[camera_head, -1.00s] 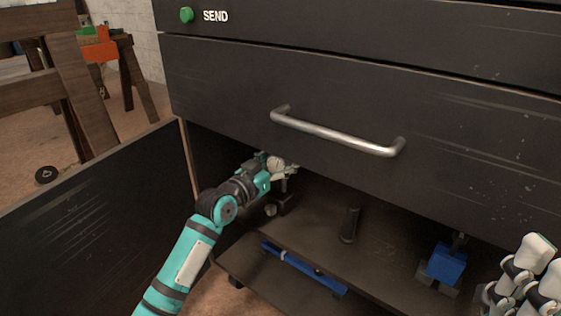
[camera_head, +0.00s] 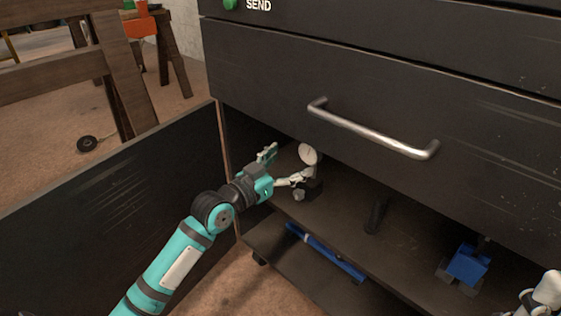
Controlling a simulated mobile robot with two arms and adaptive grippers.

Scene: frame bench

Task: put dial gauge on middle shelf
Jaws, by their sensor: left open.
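The dial gauge (camera_head: 307,154), with a round white face and a dark base, stands upright at the left front of the dark shelf board (camera_head: 340,212) inside the open cabinet. My left gripper (camera_head: 284,166) is open at the gauge's left side. One finger is behind and left of the dial. The other reaches in front, close to the stand below the dial; I cannot tell whether it touches. I cannot tell which board is the middle shelf. My right gripper is not clearly seen; only a white jointed part shows at the lower right corner.
A lower board (camera_head: 283,262) holds a long blue bar (camera_head: 325,250). A dark cylinder (camera_head: 376,215) and a blue vise-like tool (camera_head: 467,264) stand right of the gauge. A closed drawer with a metal handle (camera_head: 372,135) overhangs the opening. The open door (camera_head: 120,215) is at left.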

